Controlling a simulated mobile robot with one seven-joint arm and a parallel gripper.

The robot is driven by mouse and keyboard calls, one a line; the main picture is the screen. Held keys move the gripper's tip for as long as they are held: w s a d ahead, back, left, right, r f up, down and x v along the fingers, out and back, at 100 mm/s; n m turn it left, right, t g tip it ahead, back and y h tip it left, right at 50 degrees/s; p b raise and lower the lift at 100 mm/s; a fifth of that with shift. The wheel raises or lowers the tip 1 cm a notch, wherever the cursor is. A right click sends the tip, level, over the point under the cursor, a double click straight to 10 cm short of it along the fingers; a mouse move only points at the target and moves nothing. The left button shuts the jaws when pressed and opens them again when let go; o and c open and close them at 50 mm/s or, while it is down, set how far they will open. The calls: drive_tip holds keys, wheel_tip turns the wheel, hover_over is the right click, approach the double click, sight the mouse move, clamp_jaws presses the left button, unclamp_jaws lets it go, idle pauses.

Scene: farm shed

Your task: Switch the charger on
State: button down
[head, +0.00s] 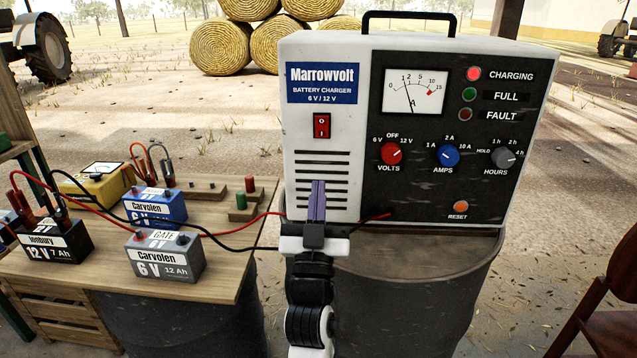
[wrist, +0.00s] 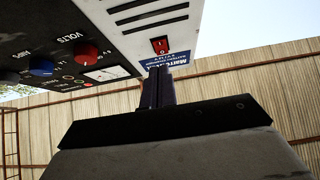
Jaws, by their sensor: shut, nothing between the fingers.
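The charger (head: 330,60) is a white and black box labelled Marrowvolt, standing on a dark drum. Its red rocker switch (head: 321,126) is on the white left half, below the blue label; I cannot tell surely which half is pressed in. The CHARGING lamp (head: 473,74) looks bright red, and the meter needle (head: 408,95) stands at the low part of its scale. My gripper (head: 318,184) is shut and empty, fingers pointing up, in front of the vent slots and below the switch. In the wrist view the fingertips (wrist: 158,72) also show apart from the switch (wrist: 160,46).
VOLTS (head: 391,154), AMPS (head: 448,155) and HOURS (head: 503,158) knobs and a RESET button (head: 460,206) are to the right. Red and black cables run from the drum top to a wooden bench (head: 215,255) with several batteries. A wooden chair (head: 610,325) stands at right.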

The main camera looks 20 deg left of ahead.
drive_tip(key=shift+f+b+v, duration=0.25)
drive_tip(key=shift+b+v, duration=0.5)
drive_tip(key=shift+v, duration=1.05)
drive_tip(key=shift+w, duration=0.1)
